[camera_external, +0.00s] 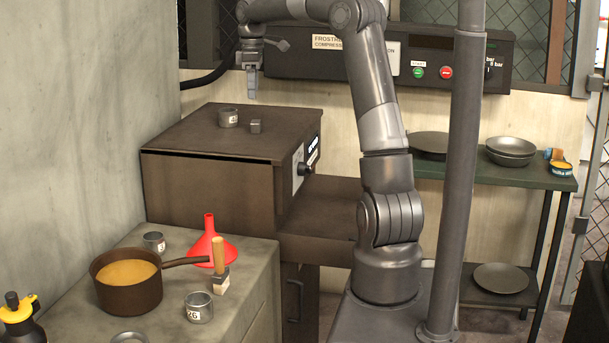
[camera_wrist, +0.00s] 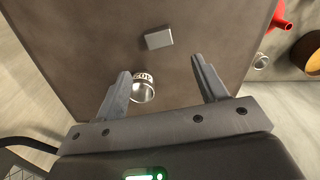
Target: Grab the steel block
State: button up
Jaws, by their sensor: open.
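A metal cup (camera_external: 228,118) stands just left of the block; the wrist view shows this labelled cup (camera_wrist: 143,88) close to the left finger.
A front bench holds a pot (camera_external: 127,285), a red funnel (camera_external: 211,245), a wooden-handled tool (camera_external: 219,265) and metal cups (camera_external: 199,307). A control panel (camera_external: 400,62) is on the wall behind. Around the block and cup, the machine top is clear.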

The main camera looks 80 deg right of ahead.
aim_at(260, 125)
jog(key=f, duration=0.9)
jog(key=shift+s+f, duration=0.1)
jog(key=shift+s, duration=0.15)
jog(key=shift+c, duration=0.2)
jog(key=c, duration=1.2)
